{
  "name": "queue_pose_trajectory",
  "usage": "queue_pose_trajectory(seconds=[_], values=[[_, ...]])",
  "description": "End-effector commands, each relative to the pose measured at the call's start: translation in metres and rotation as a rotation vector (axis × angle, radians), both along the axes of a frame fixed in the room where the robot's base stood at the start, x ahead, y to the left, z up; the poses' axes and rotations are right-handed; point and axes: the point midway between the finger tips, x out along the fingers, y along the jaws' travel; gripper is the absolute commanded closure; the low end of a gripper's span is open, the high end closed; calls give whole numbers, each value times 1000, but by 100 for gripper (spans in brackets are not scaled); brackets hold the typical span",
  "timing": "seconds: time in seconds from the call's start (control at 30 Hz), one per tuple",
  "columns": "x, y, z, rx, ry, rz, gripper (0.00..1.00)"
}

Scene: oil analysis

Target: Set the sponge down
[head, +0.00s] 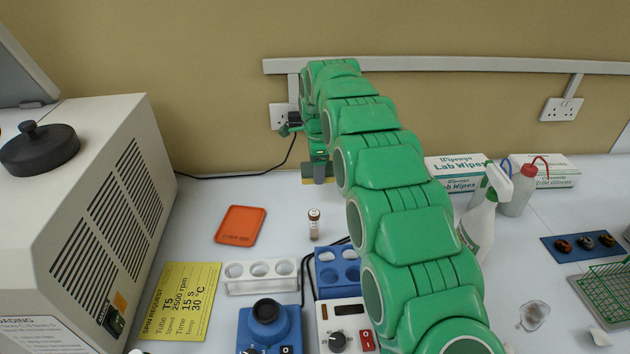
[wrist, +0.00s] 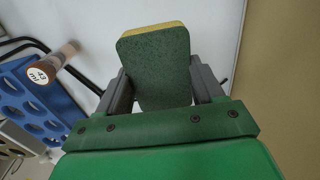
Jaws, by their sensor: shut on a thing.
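The sponge (wrist: 157,62) shows in the wrist view as a dark green scouring face with a yellow edge. My gripper (wrist: 161,80) is shut on it, with one grey finger on each side. In the head view my gripper (head: 319,171) is at the end of my green arm, near the back wall, over the rear of the bench. Only a small yellow part of the sponge (head: 306,175) shows there; the rest is hidden. I cannot tell how far it is above the bench.
A small capped vial (head: 314,226) stands in front of my gripper. An orange tray (head: 240,226) lies left of it. A white rack (head: 260,286) and a blue rack (head: 337,279) stand nearer. A black cable (head: 235,176) runs behind.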

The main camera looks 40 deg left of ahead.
Motion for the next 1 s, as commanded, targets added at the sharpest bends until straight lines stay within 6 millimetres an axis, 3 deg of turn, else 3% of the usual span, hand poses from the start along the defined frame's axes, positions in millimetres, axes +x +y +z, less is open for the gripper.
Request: queue_pose_trajectory(seconds=[0.53, 1.0], values=[[22, 24, -39, -1, 1, -1, 65], [31, 36, -54, 0, 0, -1, 65]])
